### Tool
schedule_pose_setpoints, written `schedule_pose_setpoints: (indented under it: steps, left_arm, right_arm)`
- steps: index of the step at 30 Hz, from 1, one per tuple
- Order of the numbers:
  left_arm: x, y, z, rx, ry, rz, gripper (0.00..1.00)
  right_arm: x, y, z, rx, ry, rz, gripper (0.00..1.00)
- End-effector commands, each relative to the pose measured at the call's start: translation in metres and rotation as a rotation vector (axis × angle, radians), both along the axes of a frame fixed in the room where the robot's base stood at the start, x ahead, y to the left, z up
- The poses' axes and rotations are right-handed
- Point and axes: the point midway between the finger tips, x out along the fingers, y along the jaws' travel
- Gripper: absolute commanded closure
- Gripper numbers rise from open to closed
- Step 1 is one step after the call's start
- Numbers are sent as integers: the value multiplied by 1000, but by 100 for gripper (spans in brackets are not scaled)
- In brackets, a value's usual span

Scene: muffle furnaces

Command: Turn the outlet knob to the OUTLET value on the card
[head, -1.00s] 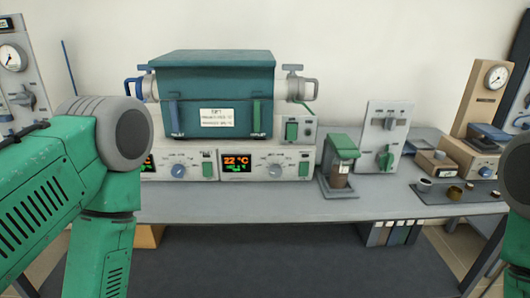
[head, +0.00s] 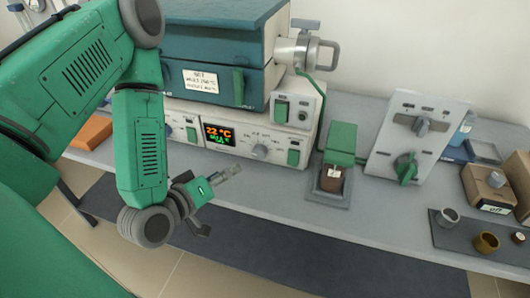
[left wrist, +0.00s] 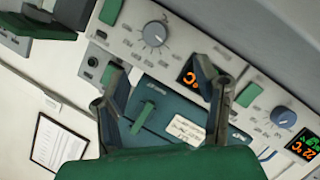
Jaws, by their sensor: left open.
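The grey knob (head: 260,152) is on the front of the right control unit, right of its lit "22 °C" display (head: 219,134). It shows large in the left wrist view (left wrist: 155,33), its dial ring unobstructed. A white card (head: 201,80) is on the teal furnace's front; it also shows in the left wrist view (left wrist: 186,130), its print too small to read surely. My left gripper (head: 222,200) is open and empty, in front of and below the unit, apart from the knob. In the left wrist view its fingers (left wrist: 160,72) are spread. My right gripper is out of view.
The teal furnace (head: 215,55) sits atop the control units. A blue knob (left wrist: 283,117) is on the other unit. Right on the bench are a green-topped device (head: 341,140), a panel with a green knob (head: 405,168) and small cups (head: 486,242).

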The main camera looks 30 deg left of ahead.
Motion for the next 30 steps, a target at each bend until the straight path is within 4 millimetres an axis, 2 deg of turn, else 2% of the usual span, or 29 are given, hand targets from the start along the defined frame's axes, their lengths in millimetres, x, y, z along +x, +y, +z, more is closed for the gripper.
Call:
schedule_pose_setpoints:
  steps: [1, 12, 21, 25, 30]
  left_arm:
    - [7, -3, -5, 1, -6, -2, 44]
    - [45, -12, -14, 12, -5, -4, 44]
    - [101, -8, -29, 6, 0, -3, 44]
    - [114, -9, -33, 7, 1, -2, 44]
    - [122, -12, -34, 10, 3, -3, 44]
  right_arm:
    - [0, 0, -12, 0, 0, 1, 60]
    - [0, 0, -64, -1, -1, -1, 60]
    - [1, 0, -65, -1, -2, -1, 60]
    - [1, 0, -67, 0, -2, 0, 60]
    - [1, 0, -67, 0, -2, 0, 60]
